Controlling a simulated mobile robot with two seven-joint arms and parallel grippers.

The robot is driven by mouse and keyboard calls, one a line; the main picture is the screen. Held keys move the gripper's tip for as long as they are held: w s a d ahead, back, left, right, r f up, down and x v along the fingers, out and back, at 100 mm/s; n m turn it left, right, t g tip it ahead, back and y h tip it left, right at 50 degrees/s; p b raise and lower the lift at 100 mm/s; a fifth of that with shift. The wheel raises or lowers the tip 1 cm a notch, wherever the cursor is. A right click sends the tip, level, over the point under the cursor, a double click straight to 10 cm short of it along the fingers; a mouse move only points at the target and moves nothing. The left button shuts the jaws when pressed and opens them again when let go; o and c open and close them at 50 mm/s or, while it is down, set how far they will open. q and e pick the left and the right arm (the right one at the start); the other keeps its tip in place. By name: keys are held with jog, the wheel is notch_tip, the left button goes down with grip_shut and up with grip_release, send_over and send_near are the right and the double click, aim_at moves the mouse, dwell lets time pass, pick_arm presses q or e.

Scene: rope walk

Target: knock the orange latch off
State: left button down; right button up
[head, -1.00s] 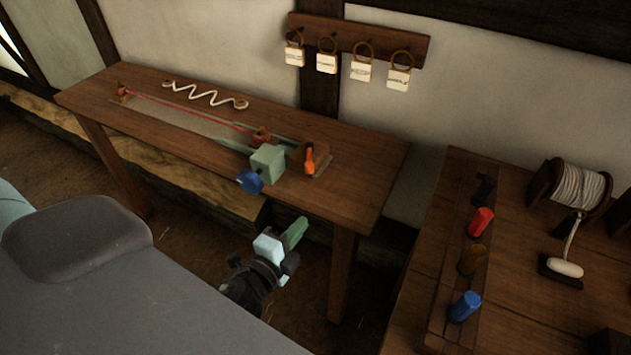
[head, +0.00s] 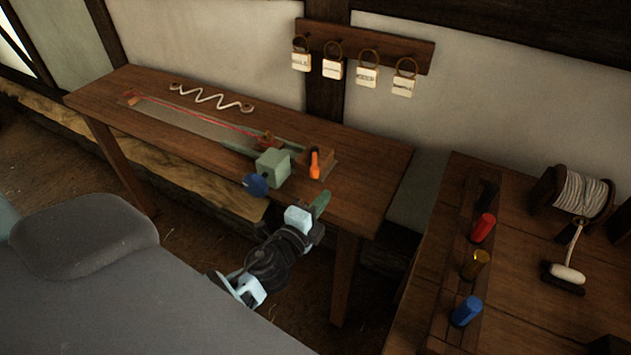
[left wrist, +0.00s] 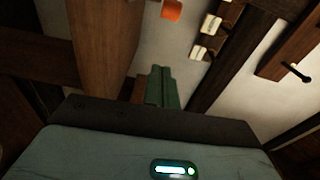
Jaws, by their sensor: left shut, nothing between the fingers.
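The orange latch (head: 314,164) stands upright on a small wooden block at the right end of the long table, beside a pale green box (head: 272,168) with a blue knob (head: 256,185). In the left wrist view an orange piece, likely the latch (left wrist: 172,10), shows at the top edge. My left gripper (head: 322,200) has green fingers and is shut and empty, in front of the table's near edge, below and apart from the latch. Its closed fingers also show in the left wrist view (left wrist: 161,88). My right gripper is not in view.
Tags (head: 366,77) hang on the wall rack. A second table at right holds coloured pegs (head: 482,228) and a rope spool (head: 582,192).

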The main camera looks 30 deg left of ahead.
aim_at(314, 161)
pick_arm(q)
jog(key=w, duration=0.3)
jog(key=shift+w+r, duration=0.1)
jog(key=shift+w, duration=0.1)
jog(key=shift+w+a, duration=0.2)
jog(key=shift+a, duration=0.35)
jog(key=shift+w+a, duration=0.15)
jog(key=shift+a, duration=0.4)
jog(key=shift+w+a, duration=0.1)
jog(key=shift+a, duration=0.75)
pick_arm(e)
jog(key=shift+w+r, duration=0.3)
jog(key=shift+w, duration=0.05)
pick_arm(q)
jog(key=shift+a+f, duration=0.1)
jog(key=shift+f, duration=0.1)
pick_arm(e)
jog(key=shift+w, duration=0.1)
